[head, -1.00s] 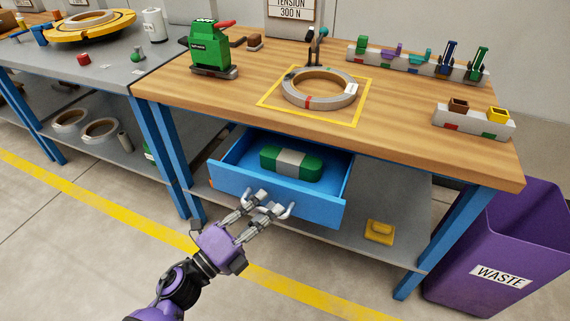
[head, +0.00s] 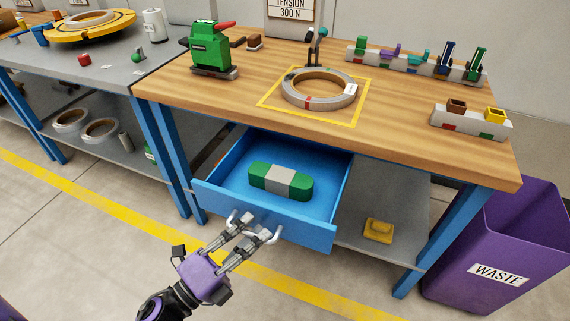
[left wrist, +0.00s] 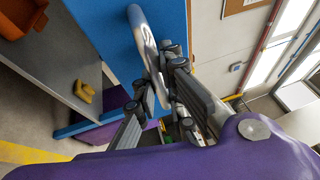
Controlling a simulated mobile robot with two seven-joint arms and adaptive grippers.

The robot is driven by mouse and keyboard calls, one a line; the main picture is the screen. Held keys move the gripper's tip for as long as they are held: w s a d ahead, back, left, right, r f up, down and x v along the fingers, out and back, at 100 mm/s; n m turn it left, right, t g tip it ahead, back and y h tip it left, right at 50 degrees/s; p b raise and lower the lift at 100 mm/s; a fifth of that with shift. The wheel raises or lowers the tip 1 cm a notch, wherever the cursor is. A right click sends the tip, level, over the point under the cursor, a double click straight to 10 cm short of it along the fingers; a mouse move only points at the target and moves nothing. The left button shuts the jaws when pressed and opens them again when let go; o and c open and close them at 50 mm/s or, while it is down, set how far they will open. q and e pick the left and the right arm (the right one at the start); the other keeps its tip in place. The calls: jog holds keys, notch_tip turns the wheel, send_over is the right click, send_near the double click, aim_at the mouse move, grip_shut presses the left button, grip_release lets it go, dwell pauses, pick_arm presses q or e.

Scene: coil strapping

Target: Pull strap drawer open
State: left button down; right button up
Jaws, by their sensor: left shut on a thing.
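The blue strap drawer (head: 325,204) is pulled well out from under the wooden bench top in the head view. A green strap bundle with a grey band (head: 280,181) lies in it. My left gripper (head: 252,228) is at the drawer's front, shut on the silver bar handle (head: 274,236). In the left wrist view the handle (left wrist: 144,40) runs between the fingers (left wrist: 160,85), in front of the blue drawer front (left wrist: 105,30). My right gripper is not in view.
A steel coil (head: 319,88) lies in a yellow square on the wooden bench (head: 400,125), beside a green tool (head: 211,50). A purple waste bin (head: 508,250) stands at the right. A yellow object (head: 379,230) sits on the lower shelf. Floor in front is clear.

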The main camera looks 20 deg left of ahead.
pick_arm(q)
jog(key=shift+s+f, duration=0.2)
jog(key=shift+s, duration=1.7)
jog(key=c, duration=1.2)
grip_release()
jog(key=shift+w+r, duration=0.1)
jog(key=shift+r, duration=0.05)
jog(key=shift+o, duration=0.2)
jog(key=v, duration=0.6)
